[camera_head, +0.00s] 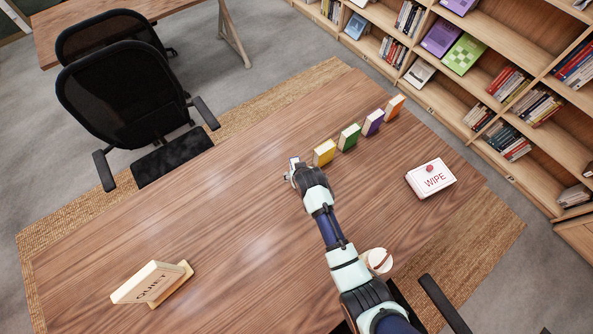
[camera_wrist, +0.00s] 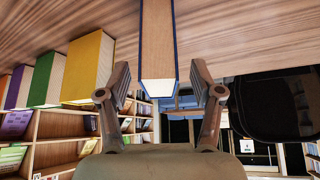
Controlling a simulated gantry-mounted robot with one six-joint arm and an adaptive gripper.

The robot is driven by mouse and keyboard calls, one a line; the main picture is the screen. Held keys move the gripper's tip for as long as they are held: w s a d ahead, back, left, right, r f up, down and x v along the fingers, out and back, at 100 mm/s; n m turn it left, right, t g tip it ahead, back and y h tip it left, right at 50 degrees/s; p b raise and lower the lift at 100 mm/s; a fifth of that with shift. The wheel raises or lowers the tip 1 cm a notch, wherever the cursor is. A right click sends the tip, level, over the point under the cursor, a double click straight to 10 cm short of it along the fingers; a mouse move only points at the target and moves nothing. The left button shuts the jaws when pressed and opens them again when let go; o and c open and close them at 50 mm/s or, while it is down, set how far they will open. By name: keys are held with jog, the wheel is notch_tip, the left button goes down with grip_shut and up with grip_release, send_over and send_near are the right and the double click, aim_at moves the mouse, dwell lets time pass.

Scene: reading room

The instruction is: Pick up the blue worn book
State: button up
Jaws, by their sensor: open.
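The blue book (camera_wrist: 158,45) stands on the table in the wrist view, with tan page edges between thin blue covers. My gripper (camera_wrist: 161,78) is open, with one finger on each side of the book and a visible gap on both sides. No grip on the book shows. In the head view my gripper (camera_head: 295,174) is at the near end of a row of books, and the blue book is mostly or wholly hidden there.
Yellow (camera_head: 324,152), green (camera_head: 349,137), purple (camera_head: 373,122) and orange (camera_head: 395,105) books stand in a row beyond my gripper. A WIPE box (camera_head: 431,179) lies to the right. A QUIET sign (camera_head: 152,283) stands at the lower left. The table's middle left is clear.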

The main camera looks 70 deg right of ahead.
jog(key=b+x, duration=0.1)
jog(key=x, duration=0.4)
jog(key=shift+b, duration=0.3)
grip_shut()
jog(key=shift+r, duration=0.1)
notch_tip(320, 180, up, 20)
jog(key=p, duration=0.4)
